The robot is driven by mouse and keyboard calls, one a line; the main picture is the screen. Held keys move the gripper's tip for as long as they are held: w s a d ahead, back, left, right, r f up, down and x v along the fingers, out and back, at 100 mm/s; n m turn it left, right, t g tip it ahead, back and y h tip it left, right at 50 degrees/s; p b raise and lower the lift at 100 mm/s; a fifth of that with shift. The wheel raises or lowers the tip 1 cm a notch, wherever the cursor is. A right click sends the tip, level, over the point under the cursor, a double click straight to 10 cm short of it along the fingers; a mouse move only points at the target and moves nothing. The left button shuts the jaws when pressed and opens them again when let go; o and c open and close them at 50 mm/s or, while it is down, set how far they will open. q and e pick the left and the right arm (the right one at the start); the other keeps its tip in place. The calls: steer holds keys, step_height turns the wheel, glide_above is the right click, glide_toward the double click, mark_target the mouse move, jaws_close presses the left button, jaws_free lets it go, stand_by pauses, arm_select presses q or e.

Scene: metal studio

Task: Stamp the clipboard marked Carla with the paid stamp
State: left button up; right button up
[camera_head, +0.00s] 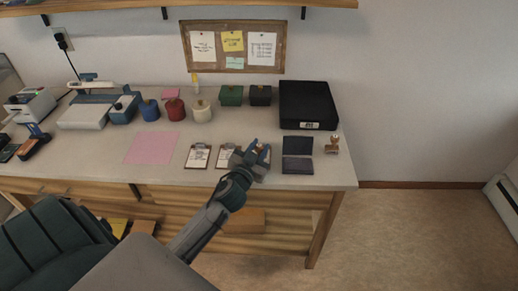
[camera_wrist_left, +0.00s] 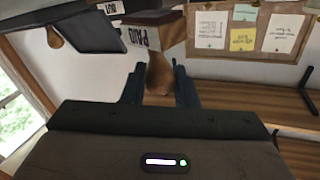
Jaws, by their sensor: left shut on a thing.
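My left gripper (camera_head: 260,153) is over the front of the desk, just right of two clipboards. It is shut on the wooden handle of a stamp (camera_wrist_left: 158,75); in the left wrist view the gripper (camera_wrist_left: 159,68) pinches it between both fingers. The stamp's label (camera_wrist_left: 143,37) reads PAID. An open dark ink pad (camera_head: 297,165) lies right of the gripper. My right gripper is not in view.
A second stamp (camera_head: 332,145) stands near the desk's right edge. A black tray box (camera_head: 308,104) is behind the ink pad. A pink sheet (camera_head: 152,148) lies left of the clipboards. Several coloured pots, including a red one (camera_head: 175,109), line the back.

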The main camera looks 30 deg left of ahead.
arm_select(q)
steer(key=shift+r+p, duration=1.85)
steer(key=shift+r, duration=0.95)
steer(key=shift+f, duration=0.1)
